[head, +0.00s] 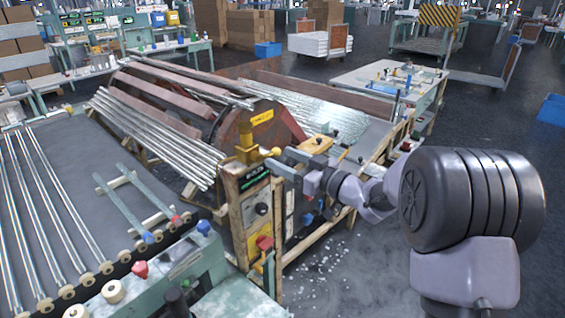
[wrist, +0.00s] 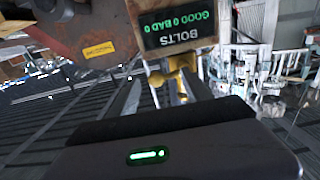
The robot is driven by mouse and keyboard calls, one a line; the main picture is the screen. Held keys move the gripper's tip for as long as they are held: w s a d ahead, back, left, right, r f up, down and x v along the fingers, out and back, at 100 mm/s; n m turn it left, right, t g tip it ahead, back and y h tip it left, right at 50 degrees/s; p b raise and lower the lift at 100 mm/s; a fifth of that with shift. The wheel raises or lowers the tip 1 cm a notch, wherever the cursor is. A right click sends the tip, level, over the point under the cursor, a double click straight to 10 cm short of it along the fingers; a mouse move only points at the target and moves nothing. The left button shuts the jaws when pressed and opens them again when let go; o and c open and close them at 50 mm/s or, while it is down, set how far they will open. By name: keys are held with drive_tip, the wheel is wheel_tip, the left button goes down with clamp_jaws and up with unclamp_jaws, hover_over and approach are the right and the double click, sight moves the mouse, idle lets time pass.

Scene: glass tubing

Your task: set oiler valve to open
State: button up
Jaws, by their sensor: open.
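The yellow oiler valve (head: 247,148) stands on top of the wooden control post, with a short yellow arm reaching right toward my gripper. My gripper (head: 277,161) is at the right of the valve, pointing left at it. In the wrist view, which is upside down, yellow valve parts (wrist: 182,64) show beyond and between my two open fingers (wrist: 163,92). Whether a finger touches the yellow arm I cannot tell. The dark gripper body hides the lower part of the wrist view.
The control post (head: 252,207) carries a counter display (wrist: 178,28), a dial and a red knob. A rust-coloured drum (head: 262,125) with a yellow label stands behind. Steel tubes (head: 155,130) lie on a rack at left.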

drive_tip(key=shift+w+a, duration=0.3)
drive_tip(key=shift+a, duration=0.05)
drive_tip(key=shift+r, duration=0.1)
clamp_jaws()
drive_tip(key=shift+s+a+r+n+b, duration=0.4)
drive_tip(key=shift+r+n+b, duration=0.75)
drive_tip(key=shift+n, duration=1.55)
drive_tip(key=shift+s+a+r+n+b, duration=0.25)
drive_tip(key=shift+s+r+n+b, duration=0.25)
drive_tip(key=shift+n+b, duration=1.75)
drive_tip(key=shift+s+a+r+n+b, duration=0.4)
drive_tip(key=shift+r+n+b, duration=0.55)
drive_tip(key=shift+n, duration=2.2)
